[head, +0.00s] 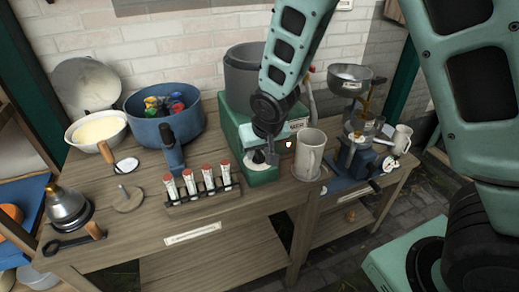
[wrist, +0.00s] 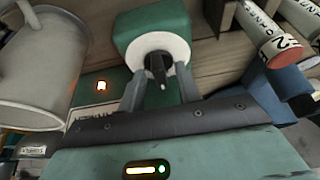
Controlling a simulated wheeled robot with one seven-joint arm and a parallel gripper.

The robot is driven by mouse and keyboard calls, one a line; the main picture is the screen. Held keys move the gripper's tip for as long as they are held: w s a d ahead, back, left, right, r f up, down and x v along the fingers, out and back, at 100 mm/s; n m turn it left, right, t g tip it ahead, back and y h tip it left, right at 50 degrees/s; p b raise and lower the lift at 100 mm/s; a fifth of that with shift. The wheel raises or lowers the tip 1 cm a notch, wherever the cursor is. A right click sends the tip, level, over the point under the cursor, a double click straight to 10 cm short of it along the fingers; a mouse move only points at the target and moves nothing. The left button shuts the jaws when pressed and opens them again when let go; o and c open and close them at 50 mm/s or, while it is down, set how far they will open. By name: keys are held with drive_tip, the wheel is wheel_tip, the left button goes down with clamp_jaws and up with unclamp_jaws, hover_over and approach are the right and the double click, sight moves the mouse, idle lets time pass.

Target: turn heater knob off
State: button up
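The green heater (head: 262,176) stands on the wooden bench with a grey pot (head: 245,75) on top. Its knob (wrist: 157,66) is dark, on a round white dial (wrist: 150,48), and points roughly up and down in the wrist view. An orange-white lamp (wrist: 101,86) glows on the heater; it also shows in the head view (head: 289,144). My gripper (wrist: 159,80) is open, one finger on each side of the knob, with gaps visible. In the head view my gripper (head: 268,150) is in front of the dial and partly hides it.
A light mug (head: 310,153) stands close to the right of my gripper. A rack of red-capped tubes (head: 203,190) is at left, with a blue pot (head: 165,113) behind it. A blue-based machine (head: 355,160) stands right of the mug. The bench front is partly clear.

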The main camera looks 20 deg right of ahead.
clamp_jaws()
drive_tip(key=shift+d, duration=0.1)
drive_tip(key=shift+d+r+n+y+p, duration=0.15)
drive_tip(key=shift+n+y+p, duration=0.45)
drive_tip(key=shift+n, duration=0.5)
drive_tip(key=n+p, duration=0.2)
drive_tip(key=shift+r+y+p, duration=0.1)
drive_tip(key=shift+y+p, duration=0.2)
drive_tip(key=shift+p, duration=0.05)
drive_tip(key=n+y+p, duration=0.1)
drive_tip(key=n+p, duration=0.2)
drive_tip(key=shift+w+g, duration=0.1)
drive_tip(key=shift+g, duration=0.3)
drive_tip(key=shift+n+p, duration=0.9)
drive_tip(key=shift+f+y, duration=0.25)
drive_tip(key=shift+y, duration=0.05)
